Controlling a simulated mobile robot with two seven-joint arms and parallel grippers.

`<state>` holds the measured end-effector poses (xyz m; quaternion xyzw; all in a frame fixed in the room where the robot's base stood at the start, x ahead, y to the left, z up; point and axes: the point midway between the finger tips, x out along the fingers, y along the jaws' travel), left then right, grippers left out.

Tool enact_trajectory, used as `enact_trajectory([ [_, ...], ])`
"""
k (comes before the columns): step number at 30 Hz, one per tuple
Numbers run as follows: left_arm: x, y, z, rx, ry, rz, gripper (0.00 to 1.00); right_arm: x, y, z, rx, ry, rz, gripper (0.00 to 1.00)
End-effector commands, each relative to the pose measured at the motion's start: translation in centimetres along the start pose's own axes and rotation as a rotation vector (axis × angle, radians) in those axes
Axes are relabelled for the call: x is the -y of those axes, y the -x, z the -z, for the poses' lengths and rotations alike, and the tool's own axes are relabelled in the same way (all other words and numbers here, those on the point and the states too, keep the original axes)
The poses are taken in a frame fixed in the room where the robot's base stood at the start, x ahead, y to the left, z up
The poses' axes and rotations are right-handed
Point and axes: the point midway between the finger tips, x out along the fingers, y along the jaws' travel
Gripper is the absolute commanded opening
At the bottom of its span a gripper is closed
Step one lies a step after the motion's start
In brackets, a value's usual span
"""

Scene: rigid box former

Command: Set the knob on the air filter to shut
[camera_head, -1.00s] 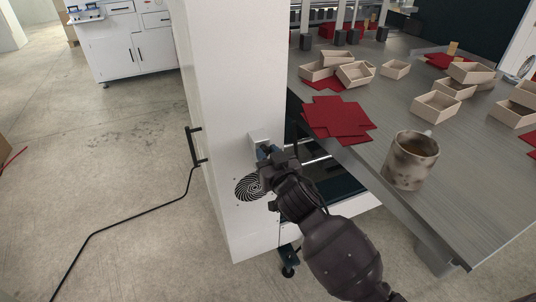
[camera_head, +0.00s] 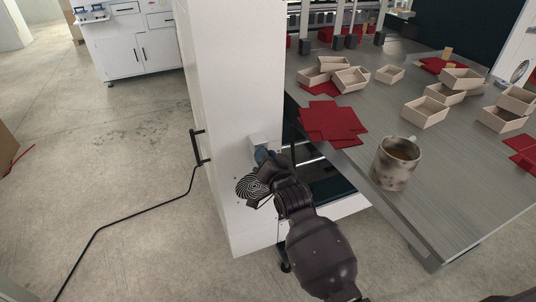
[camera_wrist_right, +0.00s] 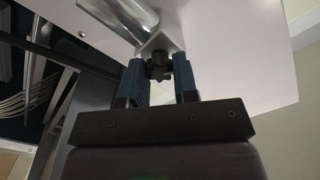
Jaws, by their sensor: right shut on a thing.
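The air filter shows in the head view as a small light-grey block (camera_head: 259,141) on the side of the white machine column. In the right wrist view its silvery cylinder (camera_wrist_right: 149,30) and bracket are above the fingers. The dark knob (camera_wrist_right: 159,66) sits below the bracket, between the two blue fingers. My right gripper (camera_wrist_right: 159,78) is shut on the knob; in the head view the gripper (camera_head: 264,156) is just below the grey block, and my wrist hides the knob there. The knob's exact setting cannot be read. My left gripper is not in view.
The table (camera_head: 440,190) to the right holds a mug (camera_head: 394,165), red sheets (camera_head: 331,122) and several small boxes.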

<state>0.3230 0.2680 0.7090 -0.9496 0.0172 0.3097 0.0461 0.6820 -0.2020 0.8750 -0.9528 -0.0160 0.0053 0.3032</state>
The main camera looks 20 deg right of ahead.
Motion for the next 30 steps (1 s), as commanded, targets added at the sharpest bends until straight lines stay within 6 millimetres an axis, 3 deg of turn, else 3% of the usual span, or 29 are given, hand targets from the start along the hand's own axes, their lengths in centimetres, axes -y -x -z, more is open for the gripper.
enact_trajectory([
  [1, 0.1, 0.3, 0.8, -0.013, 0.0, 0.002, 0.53, 0.4, 0.0, 0.5, -0.004, -0.048, 0.002, 0.04],
  [10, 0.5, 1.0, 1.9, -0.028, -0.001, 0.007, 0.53, 0.3, 0.0, 0.4, -0.003, -0.332, 0.002, 0.04],
  [30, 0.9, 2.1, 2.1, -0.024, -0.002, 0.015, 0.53, 0.0, 0.0, 0.1, -0.001, -0.866, 0.001, 0.04],
])
